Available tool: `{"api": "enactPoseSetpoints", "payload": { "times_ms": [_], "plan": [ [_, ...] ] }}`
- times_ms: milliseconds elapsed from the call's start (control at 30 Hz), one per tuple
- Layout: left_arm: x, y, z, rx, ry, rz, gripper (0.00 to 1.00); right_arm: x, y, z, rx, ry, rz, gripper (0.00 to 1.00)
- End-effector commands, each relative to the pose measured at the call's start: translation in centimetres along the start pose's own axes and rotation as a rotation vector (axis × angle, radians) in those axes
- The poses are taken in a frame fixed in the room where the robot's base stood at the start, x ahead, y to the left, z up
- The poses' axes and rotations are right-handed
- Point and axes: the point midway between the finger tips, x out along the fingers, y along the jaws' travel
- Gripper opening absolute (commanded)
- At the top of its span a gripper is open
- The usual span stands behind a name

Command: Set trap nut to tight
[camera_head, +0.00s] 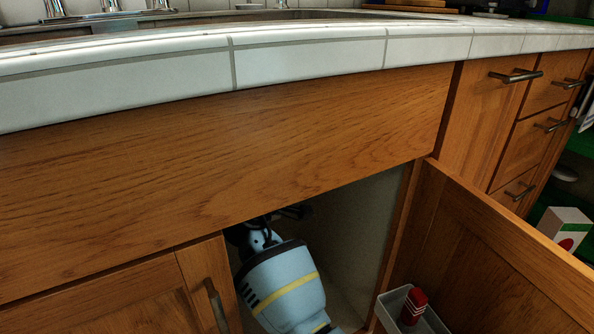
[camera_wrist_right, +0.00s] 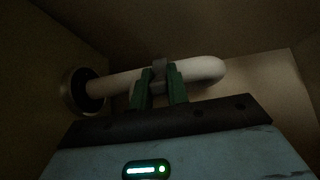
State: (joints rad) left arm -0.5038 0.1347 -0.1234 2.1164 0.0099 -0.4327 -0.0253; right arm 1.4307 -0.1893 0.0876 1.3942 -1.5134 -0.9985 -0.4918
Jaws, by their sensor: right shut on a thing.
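The trap nut (camera_wrist_right: 159,68) is a small grey piece on a white pipe (camera_wrist_right: 205,69) in the right wrist view. The pipe runs from a dark round fitting at the left wall to a rounded bend on the right. My right gripper (camera_wrist_right: 161,82) has its two green fingers on either side of the nut and is shut on it. The fingers hide part of the nut and pipe, so I cannot read the nut's setting. In the head view my right arm reaches into the open cabinet, and its gripper is hidden. My left gripper is not in view.
The cabinet's wooden door (camera_head: 500,260) stands open at the right, with a small grey bin (camera_head: 436,322) holding a red item (camera_head: 414,303). A closed door (camera_head: 110,300) is at the left. The tiled counter edge (camera_head: 300,62) and wooden front panel (camera_head: 250,140) overhang the opening.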

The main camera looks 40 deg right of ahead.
Motion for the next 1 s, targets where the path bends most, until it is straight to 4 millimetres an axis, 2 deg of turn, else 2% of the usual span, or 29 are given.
{"api": "enactPoseSetpoints", "payload": {
  "times_ms": [667, 700, 800, 833, 1000],
  "plan": [
    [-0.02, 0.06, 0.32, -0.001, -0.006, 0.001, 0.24, -0.29, 0.05, -0.51, 0.0, -0.05, 0.0, 0.0],
    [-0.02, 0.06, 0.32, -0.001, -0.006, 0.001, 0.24, -0.29, 0.05, -0.52, 0.0, -0.05, 0.0, 0.21],
    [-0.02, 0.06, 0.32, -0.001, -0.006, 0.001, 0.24, -0.29, 0.05, -0.52, 0.0, -0.05, 0.0, 0.35],
    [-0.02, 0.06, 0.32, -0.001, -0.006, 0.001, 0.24, -0.28, 0.04, -0.52, 0.0, -0.05, 0.0, 0.38],
    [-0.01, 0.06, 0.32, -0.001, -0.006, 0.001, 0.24, -0.28, 0.02, -0.52, 0.0, -0.049, -0.001, 0.38]
  ]
}}
